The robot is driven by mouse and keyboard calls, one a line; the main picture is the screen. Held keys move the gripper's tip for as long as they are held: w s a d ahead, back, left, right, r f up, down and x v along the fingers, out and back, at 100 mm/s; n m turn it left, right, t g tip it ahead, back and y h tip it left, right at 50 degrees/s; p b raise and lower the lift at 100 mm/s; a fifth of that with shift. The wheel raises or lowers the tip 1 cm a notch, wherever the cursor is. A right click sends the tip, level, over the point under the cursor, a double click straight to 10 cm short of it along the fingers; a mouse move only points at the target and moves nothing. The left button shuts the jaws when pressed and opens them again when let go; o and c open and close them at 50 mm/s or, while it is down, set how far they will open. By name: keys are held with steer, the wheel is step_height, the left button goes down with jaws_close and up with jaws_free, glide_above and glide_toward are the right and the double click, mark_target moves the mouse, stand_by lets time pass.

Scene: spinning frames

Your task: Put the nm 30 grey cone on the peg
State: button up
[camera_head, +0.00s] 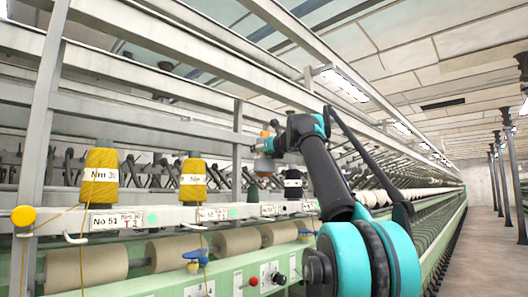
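My gripper (270,143) is at the end of my arm, raised above the machine's rail in the middle of the picture. It is small and partly covered by my wrist, so I cannot see its fingers clearly. A small orange and grey shape shows at the gripper; I cannot tell whether it is a cone or part of the gripper. A yellow cone (100,176) labelled Nm 30 stands upright on the rail at the left. No cone is clearly readable as the grey Nm 30 one, and no bare peg can be made out for certain.
Beige rollers (240,241) lie below. Long beams (170,60) run overhead. The aisle floor (475,255) at right is clear.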

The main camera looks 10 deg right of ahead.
mark_target(265, 174)
steer(key=shift+w+a, duration=1.95)
steer(key=shift+w, duration=0.65)
step_height(265, 174, down, 10)
steer(key=shift+r, duration=0.25)
steer(key=shift+f, duration=0.1)
steer(key=o, duration=1.8)
steer(key=v, duration=1.2)
